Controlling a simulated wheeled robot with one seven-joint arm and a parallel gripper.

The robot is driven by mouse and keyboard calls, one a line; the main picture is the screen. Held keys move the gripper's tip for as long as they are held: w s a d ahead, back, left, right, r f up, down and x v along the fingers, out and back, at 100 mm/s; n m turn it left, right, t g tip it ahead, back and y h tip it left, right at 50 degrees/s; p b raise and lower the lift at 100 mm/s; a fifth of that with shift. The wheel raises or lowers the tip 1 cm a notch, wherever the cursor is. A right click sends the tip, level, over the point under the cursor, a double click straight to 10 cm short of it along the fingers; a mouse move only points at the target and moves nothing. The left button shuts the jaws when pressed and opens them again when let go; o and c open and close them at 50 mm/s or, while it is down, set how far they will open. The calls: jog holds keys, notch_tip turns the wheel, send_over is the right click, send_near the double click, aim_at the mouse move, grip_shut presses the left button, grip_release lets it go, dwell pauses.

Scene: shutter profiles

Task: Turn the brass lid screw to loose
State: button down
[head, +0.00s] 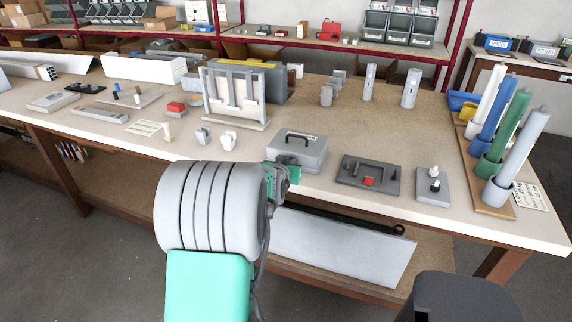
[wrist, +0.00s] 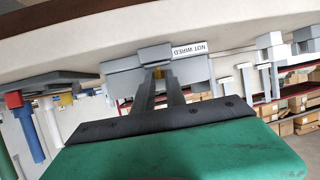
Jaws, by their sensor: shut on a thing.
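A grey box (head: 300,154) with a dark handle on its lid stands at the front edge of the workbench. In the wrist view the grey box (wrist: 125,82) appears inverted, with a "NOT WIRED" label on it. The small brass lid screw (wrist: 158,73) shows between the fingertips of my gripper (wrist: 159,78), which is shut on it. In the head view the screw is hidden; my gripper (head: 293,173) is at the box's front, mostly behind my arm. The screw's turn position is too small to read.
Right of the box are a dark plate with a red block (head: 368,181) and a small grey plate with knobs (head: 433,186). Several coloured tubes (head: 500,126) stand at the far right. A grey stand with profiles (head: 235,95) is behind left.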

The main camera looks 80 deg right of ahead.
jog(key=t, duration=0.1)
jog(key=n+t+b, duration=0.1)
jog(key=s+n, duration=0.1)
jog(key=shift+d+f+t+b, duration=0.1)
jog(key=shift+f+t+b, duration=0.15)
jog(key=shift+t+b, duration=0.15)
jog(key=shift+r+n+t+y+b, duration=0.15)
jog(key=shift+n+t+y+b, duration=0.35)
jog(key=shift+n+t+b, duration=0.5)
jog(key=shift+r, duration=0.1)
jog(key=c, duration=1.4)
grip_release()
jog(key=shift+w+r+p, duration=0.1)
jog(key=shift+p, duration=0.2)
